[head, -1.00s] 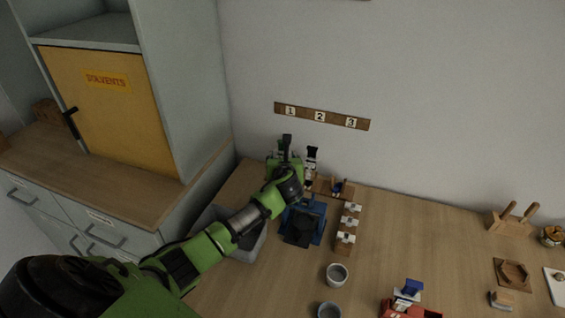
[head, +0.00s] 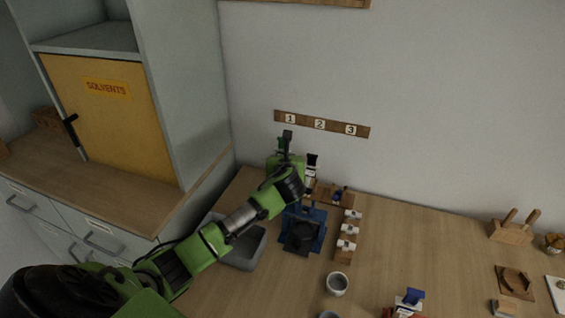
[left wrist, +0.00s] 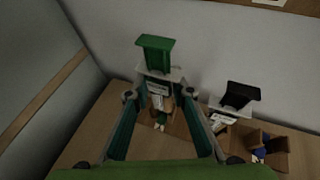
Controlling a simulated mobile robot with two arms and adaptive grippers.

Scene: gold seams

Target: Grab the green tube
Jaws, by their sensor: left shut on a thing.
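The green tube (left wrist: 159,88) has a green cap and a pale label and stands upright in the middle of the left wrist view. My left gripper (left wrist: 160,108) has its two fingers on either side of the tube, below the cap, and is shut on it. In the head view the left gripper (head: 286,158) is at the back of the bench, beside a black-capped tube (head: 312,168). That tube also shows in the left wrist view (left wrist: 238,99), right of the green tube and apart from it. The right gripper is not in view.
A wooden rack (left wrist: 277,152) stands by the black-capped tube. A blue stand (head: 316,218) and a row of white-topped blocks (head: 348,231) are in front. A grey bin (head: 246,252) lies under my arm. A cup (head: 337,284) stands nearer; the bench's right middle is clear.

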